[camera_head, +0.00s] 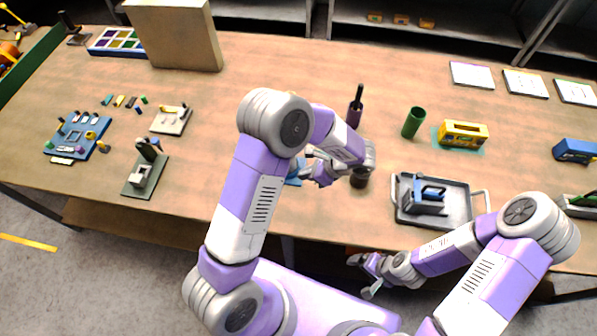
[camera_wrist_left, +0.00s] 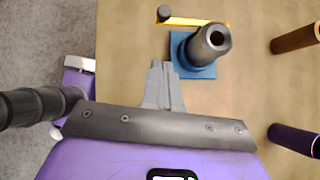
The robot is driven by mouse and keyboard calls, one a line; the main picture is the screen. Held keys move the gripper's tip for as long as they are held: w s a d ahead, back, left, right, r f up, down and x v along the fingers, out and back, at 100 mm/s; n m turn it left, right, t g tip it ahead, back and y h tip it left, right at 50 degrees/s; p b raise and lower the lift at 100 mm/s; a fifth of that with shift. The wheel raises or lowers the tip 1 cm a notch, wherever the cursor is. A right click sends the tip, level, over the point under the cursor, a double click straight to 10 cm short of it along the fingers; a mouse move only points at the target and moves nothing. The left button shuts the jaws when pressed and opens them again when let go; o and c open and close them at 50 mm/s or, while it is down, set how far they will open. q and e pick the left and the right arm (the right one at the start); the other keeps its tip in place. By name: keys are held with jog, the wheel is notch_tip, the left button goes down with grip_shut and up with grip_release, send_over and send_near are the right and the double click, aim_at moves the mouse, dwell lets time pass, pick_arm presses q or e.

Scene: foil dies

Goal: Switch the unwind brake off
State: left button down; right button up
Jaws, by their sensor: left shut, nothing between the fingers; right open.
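A blue block (camera_wrist_left: 205,70) carries a dark grey spindle (camera_wrist_left: 208,44) that points up toward the camera in the left wrist view. Beside it lies a thin yellow bar (camera_wrist_left: 195,21) with a dark knob (camera_wrist_left: 163,13) at its left end; this looks like the brake lever, but its setting cannot be told. In the head view my left arm hides most of the blue block (camera_head: 293,178). My left gripper (camera_wrist_left: 156,66) is shut and empty, its fingertips just left of the block and short of the knob. My right gripper (camera_head: 362,275) is open and empty, at the table's front edge.
A dark bottle (camera_head: 355,110) and a green cylinder (camera_head: 412,122) stand behind and to the right. A grey tray (camera_head: 460,205) with a blue-and-grey device lies at right.

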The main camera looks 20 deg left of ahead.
pick_arm(q)
jog(key=a+f+p, duration=0.1)
jog(key=a+f, duration=0.5)
jog(key=a, duration=0.3)
jog(key=shift+s+f, duration=0.35)
pick_arm(e)
jog(key=shift+r, duration=0.75)
pick_arm(q)
jog(key=shift+a, duration=0.1)
